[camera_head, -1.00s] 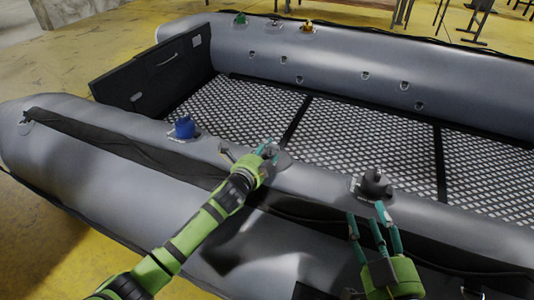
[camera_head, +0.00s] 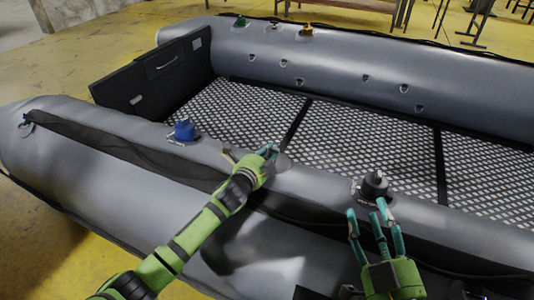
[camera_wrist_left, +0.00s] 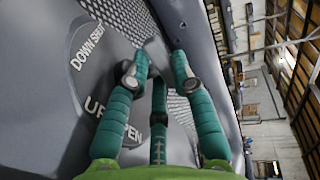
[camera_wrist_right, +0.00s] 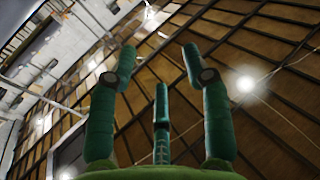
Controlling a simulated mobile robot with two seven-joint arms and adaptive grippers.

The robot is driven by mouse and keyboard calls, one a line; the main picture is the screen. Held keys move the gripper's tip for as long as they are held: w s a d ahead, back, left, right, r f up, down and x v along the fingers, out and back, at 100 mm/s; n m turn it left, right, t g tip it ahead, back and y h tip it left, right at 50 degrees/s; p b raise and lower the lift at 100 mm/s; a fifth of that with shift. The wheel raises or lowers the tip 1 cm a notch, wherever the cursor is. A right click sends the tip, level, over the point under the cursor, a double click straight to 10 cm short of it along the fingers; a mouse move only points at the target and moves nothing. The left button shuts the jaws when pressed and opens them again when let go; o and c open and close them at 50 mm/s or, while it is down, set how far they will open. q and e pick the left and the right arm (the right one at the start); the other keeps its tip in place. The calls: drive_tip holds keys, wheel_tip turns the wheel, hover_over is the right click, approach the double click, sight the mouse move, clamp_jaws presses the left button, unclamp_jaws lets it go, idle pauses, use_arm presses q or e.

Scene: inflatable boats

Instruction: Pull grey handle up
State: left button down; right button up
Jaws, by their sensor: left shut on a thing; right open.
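The grey handle (camera_wrist_left: 158,56) shows in the left wrist view between my left fingertips, beside a round grey patch (camera_wrist_left: 92,82) marked "DOWN SHUT" and "UP", with the last word partly hidden. My left gripper (camera_head: 268,152) is shut on the handle at the near boat tube; the fingers hide much of it, and its exact angle cannot be told. My right gripper (camera_head: 377,218) is open and empty, fingers pointing up, just in front of a dark valve knob (camera_head: 375,184).
The grey inflatable boat (camera_head: 110,190) fills the scene. A blue valve cap (camera_head: 185,129) sits on the near tube, left of my left gripper. The black transom (camera_head: 150,72) stands at the left end. Green (camera_head: 240,21) and orange (camera_head: 307,30) caps sit on the far tube.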

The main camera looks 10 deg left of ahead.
use_arm(q)
drive_tip(key=shift+w+r+p, duration=0.15)
drive_tip(key=shift+r+p, duration=0.6)
drive_tip(key=shift+r, duration=0.15)
drive_tip(key=shift+w+r+p, duration=0.2)
drive_tip(key=shift+r+p, duration=0.45)
drive_tip(key=shift+p, duration=0.05)
use_arm(e)
drive_tip(key=s+d+f+g+h, duration=0.1)
drive_tip(key=s+d+f+g, duration=0.1)
drive_tip(key=f, duration=0.3)
drive_tip(key=s+d+f+m+g+h, duration=0.1)
drive_tip(key=s+d+f+g+h, duration=0.1)
drive_tip(key=f+g, duration=0.2)
drive_tip(key=s+d+f+g+h, duration=0.1)
drive_tip(key=s+d+f+g, duration=0.1)
drive_tip(key=f+g, duration=0.2)
wheel_tip(320, 180, down, 3)
drive_tip(key=shift+d+f+m, duration=0.15)
drive_tip(key=shift+m, duration=0.15)
use_arm(q)
drive_tip(key=c, duration=1)
unclamp_jaws()
drive_tip(key=shift+r, duration=0.1)
drive_tip(key=shift+c, duration=0.2)
drive_tip(key=shift+s, duration=0.1)
drive_tip(key=shift+s, duration=0.3)
drive_tip(key=v, duration=1.1)
drive_tip(key=shift+s, duration=0.1)
